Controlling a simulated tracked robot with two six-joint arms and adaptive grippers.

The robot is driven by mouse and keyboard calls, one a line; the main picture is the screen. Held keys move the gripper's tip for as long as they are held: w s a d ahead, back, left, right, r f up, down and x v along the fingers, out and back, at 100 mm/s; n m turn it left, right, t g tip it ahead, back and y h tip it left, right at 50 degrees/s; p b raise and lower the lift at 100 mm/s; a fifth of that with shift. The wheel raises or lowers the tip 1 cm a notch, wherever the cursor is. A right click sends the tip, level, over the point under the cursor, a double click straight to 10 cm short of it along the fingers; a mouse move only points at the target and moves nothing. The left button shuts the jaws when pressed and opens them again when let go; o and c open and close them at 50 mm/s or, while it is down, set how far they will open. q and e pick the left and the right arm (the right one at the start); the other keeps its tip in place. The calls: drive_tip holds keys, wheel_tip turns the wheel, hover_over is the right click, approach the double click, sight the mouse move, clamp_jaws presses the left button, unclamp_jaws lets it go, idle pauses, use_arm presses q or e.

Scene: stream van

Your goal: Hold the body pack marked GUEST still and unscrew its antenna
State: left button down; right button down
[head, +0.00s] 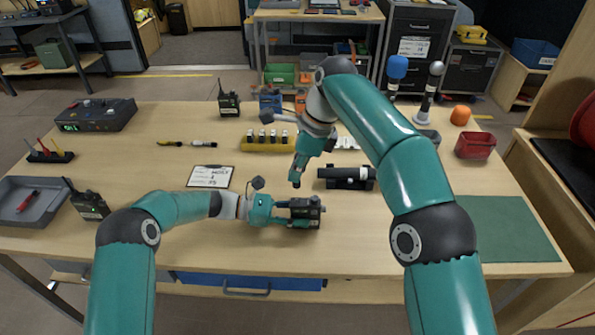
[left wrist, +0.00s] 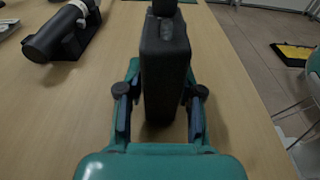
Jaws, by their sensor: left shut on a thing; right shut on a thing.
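A dark body pack (head: 304,222) is held in my left gripper (head: 284,212), low over the front middle of the table. Its marking is too small to read. In the left wrist view the pack (left wrist: 166,70) stands between the two fingers (left wrist: 160,112), and a dark part shows at its far end. No long antenna shows on the pack in the head view. My right gripper (head: 298,172) points down just behind the pack, apart from it. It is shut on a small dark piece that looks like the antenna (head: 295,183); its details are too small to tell.
A black cylinder on a cradle (head: 347,178) stands just behind and right of the pack. A clipboard (head: 210,176) lies behind and left. A yellow battery rack (head: 268,143) is farther back, a green mat (head: 505,230) at right. Another body pack (head: 90,204) stands at far left.

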use_arm(q)
drive_tip(key=c, duration=0.7)
unclamp_jaws()
drive_tip(key=shift+a, duration=0.1)
drive_tip(key=a, duration=0.4)
drive_tip(key=a+r, duration=0.1)
drive_tip(key=a, duration=0.6)
drive_tip(key=shift+a+r, duration=0.3)
